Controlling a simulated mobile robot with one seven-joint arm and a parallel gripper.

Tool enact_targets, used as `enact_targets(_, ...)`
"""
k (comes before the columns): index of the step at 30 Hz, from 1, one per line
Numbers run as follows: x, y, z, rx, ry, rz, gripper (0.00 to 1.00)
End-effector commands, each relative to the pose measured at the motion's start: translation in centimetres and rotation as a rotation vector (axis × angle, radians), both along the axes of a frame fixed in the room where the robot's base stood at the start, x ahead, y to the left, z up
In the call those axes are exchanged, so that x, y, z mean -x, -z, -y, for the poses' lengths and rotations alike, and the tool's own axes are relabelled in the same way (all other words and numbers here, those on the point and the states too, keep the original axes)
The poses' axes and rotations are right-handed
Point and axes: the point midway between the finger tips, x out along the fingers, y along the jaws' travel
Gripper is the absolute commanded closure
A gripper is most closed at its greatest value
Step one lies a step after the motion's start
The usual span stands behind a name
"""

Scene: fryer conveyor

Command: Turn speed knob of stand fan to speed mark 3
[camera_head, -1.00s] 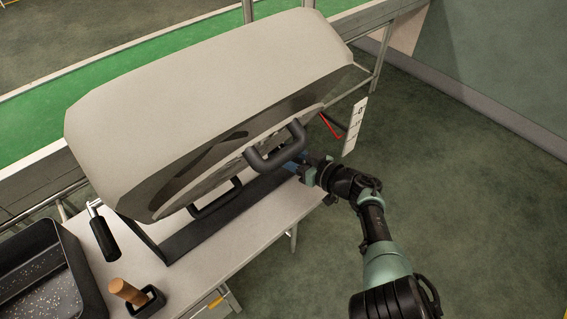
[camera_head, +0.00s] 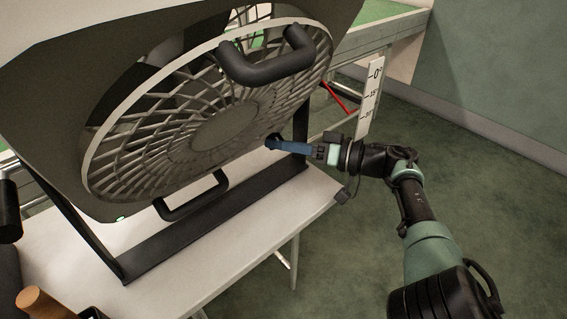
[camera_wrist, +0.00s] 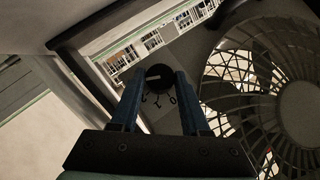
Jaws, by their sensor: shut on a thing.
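The stand fan's round grille (camera_head: 150,150) faces the front right of the white table in the head view. My gripper (camera_head: 275,141) reaches its right side from the right with blue fingers. In the wrist view my gripper (camera_wrist: 158,78) has its two fingers on either side of the dark round speed knob (camera_wrist: 158,73) and is shut on it. I cannot tell which mark the knob points to. In the head view the knob is mostly hidden by the fingertips.
A black handle (camera_head: 265,62) sticks out above the grille and another (camera_head: 192,197) below it. A white angle scale (camera_head: 369,98) and a red pointer (camera_head: 337,97) are at the right. A wooden-topped object (camera_head: 45,302) stands at the bottom left. Open floor (camera_head: 480,190) lies right.

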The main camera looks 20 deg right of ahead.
Motion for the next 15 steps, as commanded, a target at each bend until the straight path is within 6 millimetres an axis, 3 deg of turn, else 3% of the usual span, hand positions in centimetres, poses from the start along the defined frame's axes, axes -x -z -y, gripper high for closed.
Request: enact_targets(15,-0.23,-0.19,0.02,-0.079,-0.044,-0.022,1.00)
